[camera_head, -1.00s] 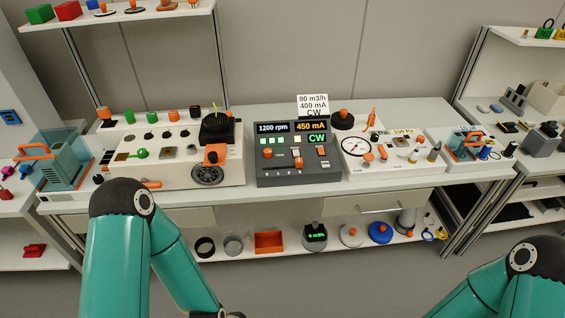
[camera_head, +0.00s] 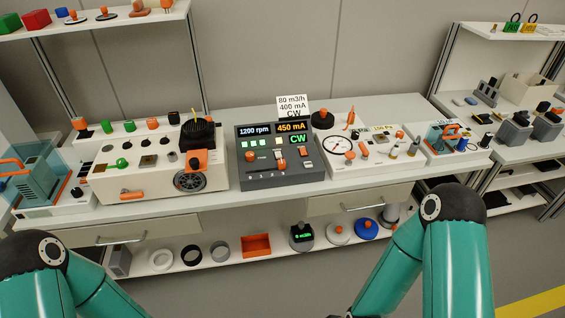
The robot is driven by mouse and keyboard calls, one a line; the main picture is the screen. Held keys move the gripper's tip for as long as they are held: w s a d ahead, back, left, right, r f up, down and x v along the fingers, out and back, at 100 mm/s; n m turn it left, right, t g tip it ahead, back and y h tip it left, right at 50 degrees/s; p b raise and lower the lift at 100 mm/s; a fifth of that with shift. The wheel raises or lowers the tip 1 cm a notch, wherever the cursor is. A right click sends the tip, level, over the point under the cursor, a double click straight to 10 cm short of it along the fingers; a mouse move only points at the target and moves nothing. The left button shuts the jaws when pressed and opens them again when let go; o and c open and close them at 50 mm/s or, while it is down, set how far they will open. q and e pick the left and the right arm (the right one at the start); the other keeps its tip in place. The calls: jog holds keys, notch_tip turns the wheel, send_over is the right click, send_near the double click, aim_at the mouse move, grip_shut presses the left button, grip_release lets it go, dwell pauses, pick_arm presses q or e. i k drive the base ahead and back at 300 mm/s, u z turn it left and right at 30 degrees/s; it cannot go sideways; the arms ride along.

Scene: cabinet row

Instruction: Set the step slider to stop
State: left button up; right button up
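The dark grey control panel (camera_head: 250,182) stands mid-bench. Its displays read 1200 rpm, 450 mA and CW, with several lit green buttons below. An orange-and-white slider handle (camera_head: 280,163) sits in the middle of the panel face, above a row of small marks along the front edge; the marks are too small to read. I cannot tell for sure that this is the step slider. An orange knob is to its left and a small switch to its right. My arms enter at the lower left and lower right, away from the panel. Both grippers are outside the picture.
A card (camera_head: 293,106) behind the panel reads 80 m3/h, 400 mA, CW. A white box with a black handwheel (camera_head: 190,181) stands left of the panel, a white gauge box (camera_head: 337,146) right. Drawers and a lower shelf with loose parts lie below. Bare floor lies in front.

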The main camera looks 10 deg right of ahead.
aim_at(281, 162)
jog(key=u, duration=0.05)
jog(key=i, duration=1.05)
jog(key=z, duration=0.05)
